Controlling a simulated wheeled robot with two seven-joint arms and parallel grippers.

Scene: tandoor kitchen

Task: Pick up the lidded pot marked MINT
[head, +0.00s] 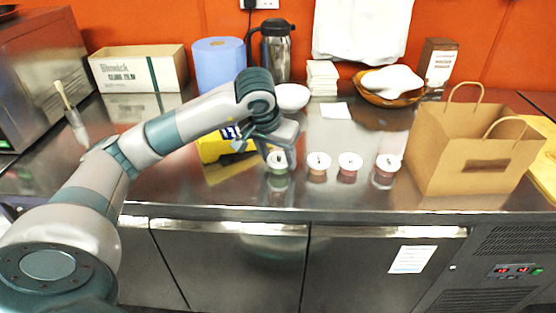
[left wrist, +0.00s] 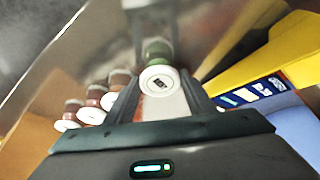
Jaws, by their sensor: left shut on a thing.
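A small pot with a white lid and green contents (head: 278,162) stands at the left end of a row of similar lidded pots on the steel counter. In the left wrist view the same pot (left wrist: 159,78) sits between my two fingers, its dark lid mark too small to read. My left gripper (head: 280,150) is shut on this green pot, and the wrist view shows the fingers on either side of it. The other pots are brown (head: 318,168), reddish (head: 349,169) and dark red (head: 386,172), all to its right. My right gripper is not in view.
A yellow box (head: 212,149) lies close behind and left of the gripper. A brown paper bag (head: 462,160) stands right of the pots. A white bowl (head: 291,97), steel flask (head: 275,55) and blue roll (head: 219,66) are behind. The counter's front strip is clear.

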